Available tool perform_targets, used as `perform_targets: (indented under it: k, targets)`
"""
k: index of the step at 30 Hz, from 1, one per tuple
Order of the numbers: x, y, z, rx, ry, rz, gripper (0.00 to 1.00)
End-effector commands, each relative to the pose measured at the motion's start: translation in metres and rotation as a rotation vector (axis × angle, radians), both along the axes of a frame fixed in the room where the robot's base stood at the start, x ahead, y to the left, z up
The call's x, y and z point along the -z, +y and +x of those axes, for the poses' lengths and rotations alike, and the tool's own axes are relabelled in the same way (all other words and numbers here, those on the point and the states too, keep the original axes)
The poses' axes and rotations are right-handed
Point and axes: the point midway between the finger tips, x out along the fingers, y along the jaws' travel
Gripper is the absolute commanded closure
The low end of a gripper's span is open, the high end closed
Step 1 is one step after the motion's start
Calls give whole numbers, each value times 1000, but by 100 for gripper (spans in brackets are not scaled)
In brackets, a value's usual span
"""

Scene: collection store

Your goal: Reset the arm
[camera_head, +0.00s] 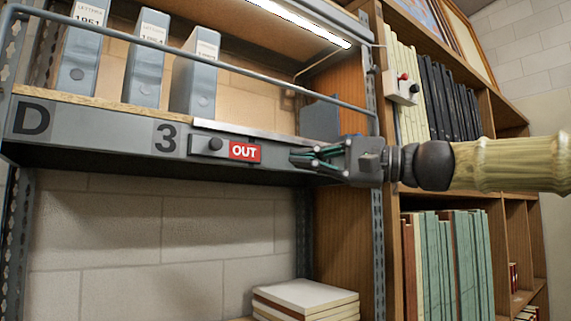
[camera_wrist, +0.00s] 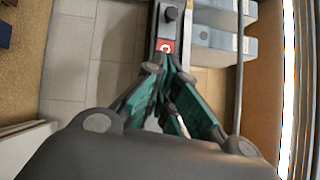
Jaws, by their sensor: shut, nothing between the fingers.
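My gripper (camera_head: 296,158) is shut and empty. It is in front of the grey shelf edge, and its tips point left toward the red OUT sign (camera_head: 245,151) on that edge. In the head view a gap shows between the tips and the sign. My arm comes in from the right. In the wrist view the closed fingers (camera_wrist: 165,66) point up the picture, with the red sign (camera_wrist: 166,46) just beyond them. The fingertips partly cover the sign there.
Grey box files (camera_head: 144,58) stand on the shelf (camera_head: 90,128) behind a metal rail (camera_head: 240,72). A dark knob (camera_head: 215,144) sits beside the sign. A wooden bookcase (camera_head: 345,240) is at the right. Stacked books (camera_head: 305,296) lie below. A small switch box (camera_head: 402,88) is above my arm.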

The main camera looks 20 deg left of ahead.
Motion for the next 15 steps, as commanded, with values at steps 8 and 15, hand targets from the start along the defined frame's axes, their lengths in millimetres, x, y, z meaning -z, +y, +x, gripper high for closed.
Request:
perform_targets:
  k: [8, 15]
  targets:
    - [0, -11, -1, -1, -1, 1, 100]
    - [0, -11, -1, 0, -1, 1, 100]
